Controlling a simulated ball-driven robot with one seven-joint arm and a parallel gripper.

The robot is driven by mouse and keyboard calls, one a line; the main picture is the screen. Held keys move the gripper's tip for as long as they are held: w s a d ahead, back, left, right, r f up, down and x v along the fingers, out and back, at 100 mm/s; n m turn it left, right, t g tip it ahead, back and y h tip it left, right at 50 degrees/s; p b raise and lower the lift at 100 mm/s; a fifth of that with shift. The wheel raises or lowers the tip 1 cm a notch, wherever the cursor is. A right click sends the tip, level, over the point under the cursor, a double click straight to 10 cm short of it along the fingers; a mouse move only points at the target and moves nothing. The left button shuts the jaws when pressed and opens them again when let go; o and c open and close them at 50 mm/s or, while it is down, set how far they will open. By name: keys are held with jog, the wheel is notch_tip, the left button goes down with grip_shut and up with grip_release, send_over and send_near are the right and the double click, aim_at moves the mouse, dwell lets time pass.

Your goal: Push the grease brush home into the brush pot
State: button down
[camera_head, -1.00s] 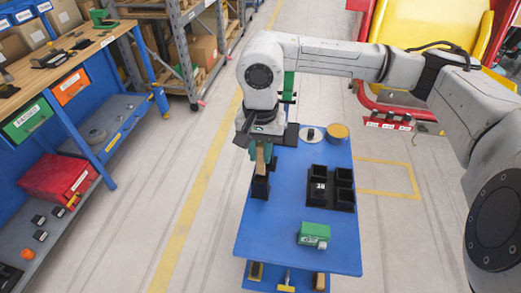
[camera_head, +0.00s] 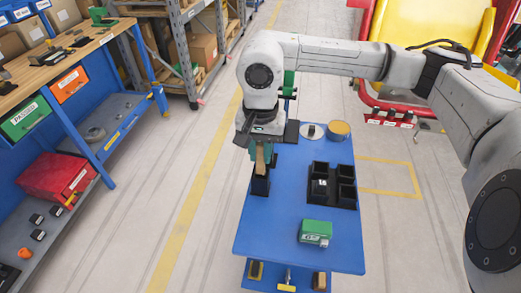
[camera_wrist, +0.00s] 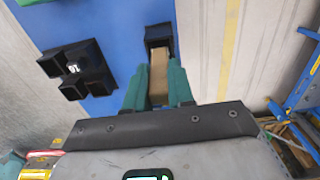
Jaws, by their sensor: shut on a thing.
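The grease brush (camera_head: 260,161) shows as a light wooden handle. My gripper (camera_head: 260,150), with green fingers, is shut on it over the left edge of the blue table. The brush pot (camera_head: 259,187) is a small black square pot just below. The handle's lower end meets the pot's opening; how deep the brush sits is hard to tell. In the wrist view the handle (camera_wrist: 159,78) runs between the fingers (camera_wrist: 160,70) to the black pot (camera_wrist: 158,33). The bristles are hidden.
A black tray with several compartments (camera_head: 345,203) stands right of the pot on the blue table (camera_head: 280,215). A green box (camera_head: 316,232) lies near the front. A yellow-topped round tin (camera_head: 338,128) and a grey disc (camera_head: 311,131) are at the back. A workbench (camera_head: 60,68) stands left.

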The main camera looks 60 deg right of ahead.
jog(key=shift+f+b, duration=0.9)
jog(key=c, duration=0.9)
grip_release()
jog(key=shift+o, duration=0.5)
jog(key=o, duration=0.7)
jog(key=shift+r, duration=0.1)
jog(key=shift+r+p, duration=1.05)
jog(key=shift+r, duration=2.4)
